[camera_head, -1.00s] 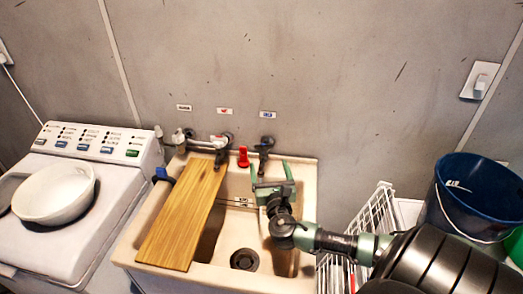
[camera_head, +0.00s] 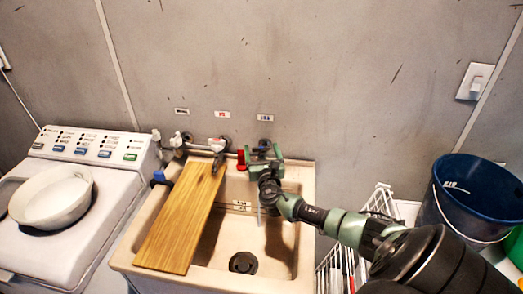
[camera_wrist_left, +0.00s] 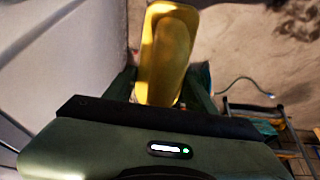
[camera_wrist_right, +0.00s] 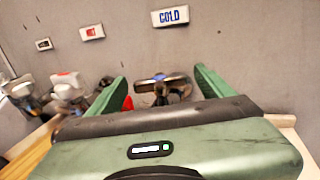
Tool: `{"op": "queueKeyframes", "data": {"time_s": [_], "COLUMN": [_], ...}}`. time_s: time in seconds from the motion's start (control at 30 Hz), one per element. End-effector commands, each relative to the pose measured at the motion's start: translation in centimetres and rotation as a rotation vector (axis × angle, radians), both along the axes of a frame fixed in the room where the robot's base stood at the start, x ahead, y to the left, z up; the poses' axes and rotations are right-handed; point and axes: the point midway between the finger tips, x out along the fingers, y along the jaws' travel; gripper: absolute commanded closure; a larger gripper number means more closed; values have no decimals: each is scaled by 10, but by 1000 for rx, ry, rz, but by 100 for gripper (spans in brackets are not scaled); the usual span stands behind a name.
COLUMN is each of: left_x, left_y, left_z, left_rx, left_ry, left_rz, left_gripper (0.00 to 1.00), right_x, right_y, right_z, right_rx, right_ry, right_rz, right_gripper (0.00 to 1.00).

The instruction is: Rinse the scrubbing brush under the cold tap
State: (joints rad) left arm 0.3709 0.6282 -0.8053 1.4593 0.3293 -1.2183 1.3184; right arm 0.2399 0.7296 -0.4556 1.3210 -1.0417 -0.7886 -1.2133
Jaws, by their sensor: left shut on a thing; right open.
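My left gripper (camera_wrist_left: 160,100) is shut on a long yellow thing (camera_wrist_left: 168,40), which fits the scrubbing brush; no bristles show. Neither shows in the head view. My right gripper (camera_head: 264,157) is open at the cold tap, below the wall label COLD (camera_wrist_right: 171,16). In the right wrist view the tap's handle (camera_wrist_right: 162,86) lies between the open fingers. In the head view the gripper hides most of this tap. A thin pale streak shows below it over the sink (camera_head: 228,257); I cannot tell if it is water.
A wooden board (camera_head: 180,225) lies across the sink's left side. A second tap (camera_head: 219,146) and a red object (camera_head: 241,159) are left of my right gripper. A white bowl (camera_head: 52,197) sits on the washing machine (camera_head: 75,240). A blue bucket (camera_head: 470,205) and white rack (camera_head: 340,265) are right.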

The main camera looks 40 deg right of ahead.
Motion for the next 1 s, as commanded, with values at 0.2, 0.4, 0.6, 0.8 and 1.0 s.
{"op": "queueKeyframes", "data": {"time_s": [0.2, 0.4, 0.6, 0.8, 1.0], "left_x": [0, 0, 0, 0, 0], "left_y": [0, 0, 0, 0, 0], "left_z": [0, 0, 1, 6, 2], "left_rx": [-1, 0, 1, 0, 0], "left_ry": [-1, 0, -1, 0, 0], "left_rz": [0, 0, 0, 0, 0], "left_gripper": [83, 83, 83, 83, 83], "right_x": [3, 2, 2, 5, 5], "right_y": [-1, -1, -1, 2, 1], "right_z": [0, 0, 0, 1, -1], "right_rx": [1, 1, 1, 9, 4], "right_ry": [1, 1, 0, -5, -1], "right_rz": [1, 1, -2, -139, -296], "right_gripper": [18, 46, 81, 81, 81]}}
